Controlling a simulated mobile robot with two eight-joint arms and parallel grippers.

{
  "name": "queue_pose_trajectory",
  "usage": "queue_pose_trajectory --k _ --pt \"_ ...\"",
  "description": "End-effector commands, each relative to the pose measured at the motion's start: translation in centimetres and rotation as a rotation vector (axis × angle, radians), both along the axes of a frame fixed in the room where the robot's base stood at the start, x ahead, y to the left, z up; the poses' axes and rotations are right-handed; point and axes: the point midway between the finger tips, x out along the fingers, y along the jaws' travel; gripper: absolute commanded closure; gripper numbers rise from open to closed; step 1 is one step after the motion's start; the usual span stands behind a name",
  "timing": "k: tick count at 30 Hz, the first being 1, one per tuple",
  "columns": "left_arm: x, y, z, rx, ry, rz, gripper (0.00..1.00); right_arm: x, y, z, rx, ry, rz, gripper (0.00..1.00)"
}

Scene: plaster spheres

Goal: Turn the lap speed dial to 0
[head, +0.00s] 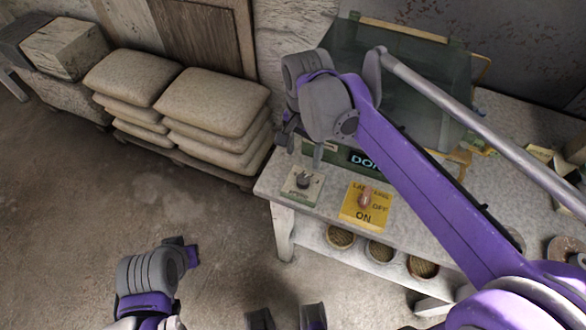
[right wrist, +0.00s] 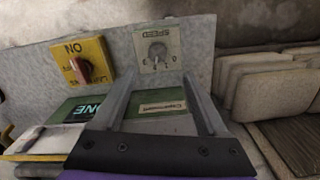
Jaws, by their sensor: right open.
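The lap speed dial is a small dark round knob (head: 303,181) on a pale greenish plate at the table's front left corner. In the right wrist view the dial (right wrist: 158,52) shows digits along its lower edge, with a 0 at the right; which digit the knob points at is too small to tell. My right gripper (head: 303,150) hangs above and behind the dial in the head view, apart from it. In the right wrist view its two fingers (right wrist: 160,74) are spread and empty, with the dial beyond and between their tips. My left gripper (head: 180,252) is low at the left, away from the table.
A yellow ON/OFF switch plate (head: 372,216) with a reddish lever sits right of the dial. A dark green machine (head: 410,75) with a lit sign stands behind. Stacked sacks (head: 210,103) lie left of the table. Bowls (head: 380,251) stand on the lower shelf.

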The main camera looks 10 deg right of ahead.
Motion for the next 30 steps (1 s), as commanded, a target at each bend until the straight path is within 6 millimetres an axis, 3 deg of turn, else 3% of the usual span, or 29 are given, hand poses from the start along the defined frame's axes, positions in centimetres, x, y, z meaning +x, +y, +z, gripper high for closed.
queue_pose_trajectory --k 15,21,30 --pt "-0.3 0.0 -0.9 0.000 0.005 0.000 1.00 0.0 -0.1 -8.8 0.001 -0.002 0.001 0.24" --pt "-0.3 0.0 -1.0 0.000 0.005 0.000 1.00 0.0 -0.1 -10.2 0.001 -0.002 0.002 0.24" --pt "-0.3 0.0 -1.0 0.000 0.005 0.000 1.00 -0.1 -0.1 -10.4 0.001 -0.002 0.002 0.26"
